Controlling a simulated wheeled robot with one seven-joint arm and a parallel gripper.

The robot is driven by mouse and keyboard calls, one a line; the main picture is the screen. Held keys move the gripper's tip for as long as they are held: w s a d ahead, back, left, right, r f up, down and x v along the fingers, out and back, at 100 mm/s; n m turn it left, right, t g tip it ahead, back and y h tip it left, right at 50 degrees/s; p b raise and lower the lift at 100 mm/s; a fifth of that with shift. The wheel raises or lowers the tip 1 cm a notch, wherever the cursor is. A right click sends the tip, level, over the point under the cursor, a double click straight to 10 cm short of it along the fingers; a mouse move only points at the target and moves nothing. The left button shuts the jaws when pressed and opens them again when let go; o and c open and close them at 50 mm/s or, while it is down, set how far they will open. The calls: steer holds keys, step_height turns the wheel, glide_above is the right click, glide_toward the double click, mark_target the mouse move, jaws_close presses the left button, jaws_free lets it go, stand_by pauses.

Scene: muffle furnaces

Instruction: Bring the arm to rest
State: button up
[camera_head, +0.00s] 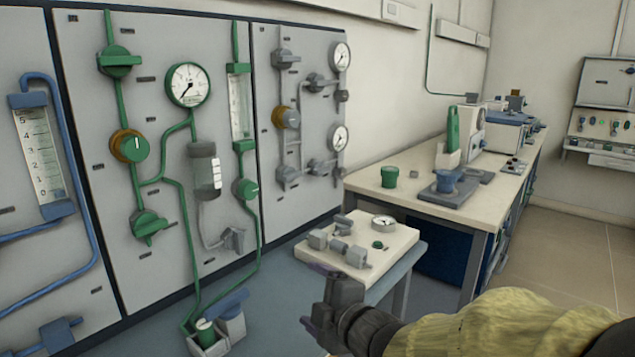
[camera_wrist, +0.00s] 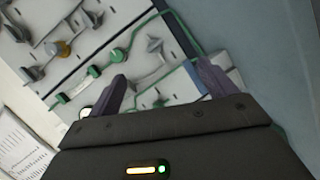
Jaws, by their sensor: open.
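My gripper (camera_head: 318,295) is at the lower middle of the head view, at the end of my arm in a yellow-green sleeve. It is in front of the wall panels and appears close to the small table in that view. In the wrist view, its two purple fingers (camera_wrist: 160,92) stand wide apart with nothing between them. The wrist camera looks at the grey panel (camera_wrist: 125,30) with green and grey valves, tilted in the picture. I cannot tell the exact gap between the gripper and the table.
A small table (camera_head: 404,243) with grey fittings and a gauge stands near the gripper. The valve panel (camera_head: 85,140) is at left. A grey holder (camera_head: 207,347) with green and blue parts sits low at its foot. A long bench (camera_head: 405,205) with instruments runs behind. Floor (camera_head: 560,255) is clear at right.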

steer(key=s+d+f+m+g+h+b, duration=0.1)
steer(key=s+d+f+m+g+h, duration=0.15)
steer(key=d+f+m+h, duration=0.6)
steer(key=s+d+f+m+g+b, duration=0.1)
steer(key=s+d+f+m+g, duration=0.65)
steer(key=s+f+m, duration=0.4)
step_height(320, 180, up, 38)
steer(key=w+p, duration=0.1)
steer(key=p, duration=3.7)
steer(key=shift+a+r+m, duration=0.15)
steer(key=shift+r+m, duration=0.05)
steer(key=shift+m, duration=0.1)
